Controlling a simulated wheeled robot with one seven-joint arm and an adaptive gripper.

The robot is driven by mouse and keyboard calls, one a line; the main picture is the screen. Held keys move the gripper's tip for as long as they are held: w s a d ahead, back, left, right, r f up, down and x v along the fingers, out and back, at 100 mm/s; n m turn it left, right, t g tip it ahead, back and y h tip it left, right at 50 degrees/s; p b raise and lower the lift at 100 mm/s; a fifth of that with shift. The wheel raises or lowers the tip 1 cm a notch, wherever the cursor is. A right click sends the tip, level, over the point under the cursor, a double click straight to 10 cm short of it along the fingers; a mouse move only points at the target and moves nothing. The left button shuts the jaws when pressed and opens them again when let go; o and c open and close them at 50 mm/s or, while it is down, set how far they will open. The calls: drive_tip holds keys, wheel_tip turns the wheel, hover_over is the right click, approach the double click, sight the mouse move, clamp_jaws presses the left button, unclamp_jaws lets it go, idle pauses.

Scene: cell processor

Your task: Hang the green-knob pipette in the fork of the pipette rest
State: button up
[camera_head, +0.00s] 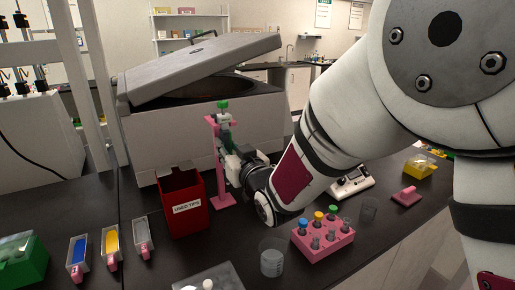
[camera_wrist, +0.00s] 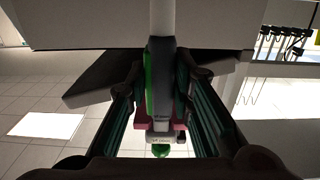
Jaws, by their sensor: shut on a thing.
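The green-knob pipette (camera_head: 223,116) stands upright in the head view, its green knob on top. My gripper (camera_head: 234,162) is shut on its body from the right. In the wrist view the pipette (camera_wrist: 160,85) runs between my two fingers (camera_wrist: 162,100), with its green knob at the bottom. The pink pipette rest (camera_head: 216,178) stands directly at the pipette, its post just left of it. Pink parts of the rest (camera_wrist: 141,129) show on both sides of the pipette near the knob. Whether the pipette bears on the fork is not clear.
A red used-tips bin (camera_head: 181,215) stands close left of the rest. A grey machine with a raised lid (camera_head: 205,130) is behind. A pink tube rack (camera_head: 323,243) and a clear beaker (camera_head: 271,258) are in front, with tip boxes (camera_head: 111,246) at left.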

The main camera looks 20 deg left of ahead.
drive_tip(key=shift+w+a+b, duration=0.45)
drive_tip(key=shift+a, duration=0.05)
idle(0.4)
drive_tip(key=shift+f+b, duration=0.3)
drive_tip(key=shift+b, duration=0.1)
idle(0.8)
drive_tip(key=o, duration=0.7)
drive_tip(key=shift+o, duration=0.2)
drive_tip(key=shift+s+d, duration=0.1)
drive_tip(key=v, duration=1.1)
drive_tip(key=shift+s+d, duration=0.3)
drive_tip(key=shift+r, duration=0.1)
